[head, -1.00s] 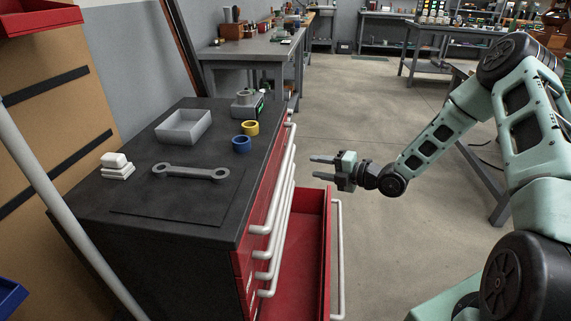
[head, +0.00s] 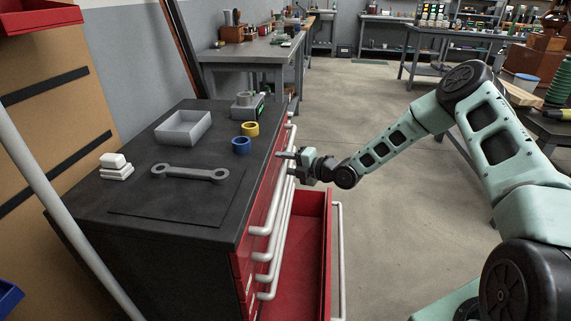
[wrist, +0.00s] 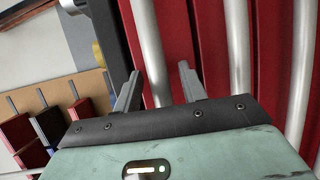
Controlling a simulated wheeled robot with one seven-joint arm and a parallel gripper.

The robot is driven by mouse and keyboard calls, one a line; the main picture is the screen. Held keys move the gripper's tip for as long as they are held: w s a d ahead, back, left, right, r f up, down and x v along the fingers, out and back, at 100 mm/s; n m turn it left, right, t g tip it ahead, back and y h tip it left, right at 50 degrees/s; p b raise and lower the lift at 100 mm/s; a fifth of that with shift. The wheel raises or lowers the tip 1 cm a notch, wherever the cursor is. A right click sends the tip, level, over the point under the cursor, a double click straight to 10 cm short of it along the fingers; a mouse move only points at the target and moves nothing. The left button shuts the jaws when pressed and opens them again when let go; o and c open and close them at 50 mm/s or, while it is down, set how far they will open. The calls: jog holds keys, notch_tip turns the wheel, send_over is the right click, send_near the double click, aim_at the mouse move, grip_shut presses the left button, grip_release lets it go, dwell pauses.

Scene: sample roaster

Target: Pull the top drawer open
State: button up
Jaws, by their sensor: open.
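The red tool cabinet (head: 243,262) has a black top and a column of pale bar handles. Its top drawer appears shut, with the uppermost handle (head: 273,212) just below the black edge. My gripper (head: 286,164) is open at the far part of this handle. In the wrist view the uppermost handle (wrist: 148,45) runs between the two spread fingers of my gripper (wrist: 160,88), closer to the left finger. I cannot tell whether the fingers touch it. A second handle (wrist: 238,50) lies to the right of the fingers.
A lower drawer (head: 308,235) stands open below my gripper, its handle (head: 340,260) jutting toward the floor. On the cabinet top are a wrench (head: 190,173), a grey tray (head: 183,128), blue tape (head: 241,145) and yellow tape (head: 250,128).

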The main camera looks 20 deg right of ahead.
grip_shut()
jog(key=s+d+b, duration=0.1)
jog(key=s+d, duration=0.5)
jog(key=d, duration=0.4)
jog(key=s+d+b, duration=0.1)
jog(key=s+d, duration=0.4)
jog(key=d, duration=0.5)
jog(key=s+d+b, duration=0.1)
jog(key=s+d, duration=0.5)
jog(key=d, duration=0.4)
jog(key=shift+s+d, duration=0.3)
grip_release()
jog(key=shift+s, duration=0.1)
jog(key=p+v, duration=0.1)
jog(key=v, duration=1.6)
jog(key=shift+d, duration=0.15)
